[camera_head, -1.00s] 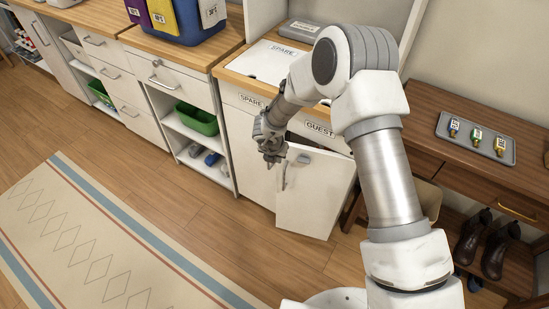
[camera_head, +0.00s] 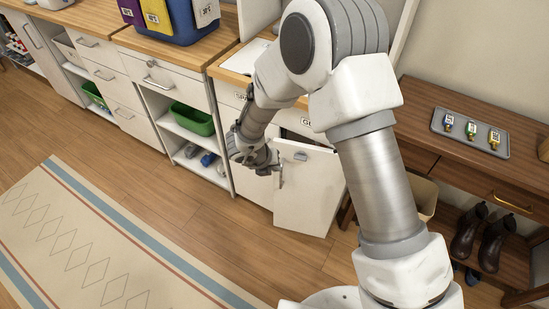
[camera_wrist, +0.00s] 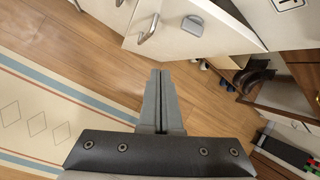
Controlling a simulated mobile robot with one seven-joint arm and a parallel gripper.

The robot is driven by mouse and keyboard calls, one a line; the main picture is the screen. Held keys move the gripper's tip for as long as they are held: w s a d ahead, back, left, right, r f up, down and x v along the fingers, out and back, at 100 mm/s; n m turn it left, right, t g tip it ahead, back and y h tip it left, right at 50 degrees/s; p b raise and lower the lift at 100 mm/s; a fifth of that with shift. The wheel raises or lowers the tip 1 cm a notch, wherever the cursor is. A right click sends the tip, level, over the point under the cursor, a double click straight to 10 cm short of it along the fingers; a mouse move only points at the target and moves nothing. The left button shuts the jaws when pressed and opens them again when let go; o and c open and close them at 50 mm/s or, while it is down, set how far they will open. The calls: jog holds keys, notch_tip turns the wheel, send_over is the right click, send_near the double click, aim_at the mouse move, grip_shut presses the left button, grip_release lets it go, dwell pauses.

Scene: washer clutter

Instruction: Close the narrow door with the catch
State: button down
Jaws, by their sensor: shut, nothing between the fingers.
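The narrow white door (camera_head: 308,200) stands ajar at the low cabinet, with a dark gap above its top edge. A grey catch (camera_head: 300,156) sits near the door's top; it also shows in the wrist view (camera_wrist: 196,25). A curved metal handle (camera_wrist: 148,28) is on the same door face, left of the catch in the wrist view. My gripper (camera_head: 279,181) is shut and empty, just in front of the door's left part. In the wrist view its fingertips (camera_wrist: 160,72) point toward the door, below the handle and catch. Whether they touch the door cannot be told.
Open shelves with a green bin (camera_head: 193,119) stand left of the door. A wooden side table (camera_head: 440,160) with a key tray (camera_head: 470,131) and boots (camera_head: 483,237) stands to the right. Floor in front is open, with a striped rug (camera_head: 90,235).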

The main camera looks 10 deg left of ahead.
notch_tip(320, 180, down, 4)
jog(key=s+d+n+t+h+b, duration=0.1)
jog(key=s+n+t+b, duration=0.1)
jog(key=n+t+b, duration=0.15)
jog(key=n+t+y+b, duration=0.3)
jog(key=n+t+b, duration=0.35)
jog(key=n, duration=0.45)
send_near(281, 140)
jog(key=w+f, duration=0.5)
jog(key=shift+w+a+f+g, duration=0.2)
jog(key=shift+w+f+g, duration=0.05)
jog(key=shift+g, duration=0.15)
jog(key=shift+w, duration=0.1)
jog(key=b+x, duration=0.2)
jog(key=x, duration=0.1)
jog(key=r+b+x, duration=0.1)
jog(key=b+x, duration=0.1)
jog(key=x, duration=0.1)
jog(key=shift+w+a+r, duration=0.1)
jog(key=shift+w+r, duration=0.35)
jog(key=shift+r, duration=0.1)
